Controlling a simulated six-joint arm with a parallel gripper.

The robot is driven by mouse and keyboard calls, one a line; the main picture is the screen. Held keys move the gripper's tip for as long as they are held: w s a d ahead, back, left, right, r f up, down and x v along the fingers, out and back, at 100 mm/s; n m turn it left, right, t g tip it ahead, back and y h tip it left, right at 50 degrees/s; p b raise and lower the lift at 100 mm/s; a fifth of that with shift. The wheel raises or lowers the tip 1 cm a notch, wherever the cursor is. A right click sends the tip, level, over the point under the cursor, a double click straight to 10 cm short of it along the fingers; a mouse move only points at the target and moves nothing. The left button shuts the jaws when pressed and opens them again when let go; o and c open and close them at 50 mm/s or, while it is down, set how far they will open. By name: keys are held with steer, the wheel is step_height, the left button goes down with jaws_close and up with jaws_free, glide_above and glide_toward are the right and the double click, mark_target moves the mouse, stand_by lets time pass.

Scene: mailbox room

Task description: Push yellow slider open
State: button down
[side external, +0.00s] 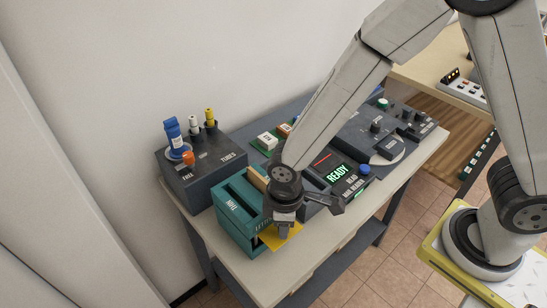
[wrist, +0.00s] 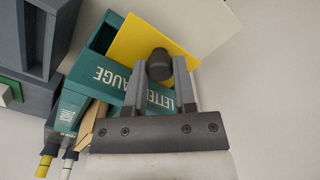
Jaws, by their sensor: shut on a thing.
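The yellow slider (wrist: 138,42) is a flat yellow plate on the teal letter gauge box (wrist: 108,72), with a dark round knob (wrist: 159,64). In the wrist view my gripper (wrist: 160,68) has its two fingers shut on the knob, one on each side. In the side external view the teal box (side external: 236,216) stands at the left front of the table. The yellow slider (side external: 270,240) shows at the box's front right, partly hidden under my gripper (side external: 283,222). The knob is hidden there by the gripper.
A dark box with tubes (side external: 205,165) stands behind the teal box. To the right are a READY display panel (side external: 340,175) and further dark control units (side external: 375,135). A white wall is behind. The table's front edge (side external: 305,262) lies close to the gripper.

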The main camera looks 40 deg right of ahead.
steer(key=shift+d, duration=1.7)
steer(key=c, duration=0.7)
jaws_free()
steer(key=shift+d, duration=0.1)
steer(key=shift+r, duration=0.2)
steer(key=shift+r, duration=0.45)
step_height(320, 180, up, 7)
steer(key=shift+f, duration=0.2)
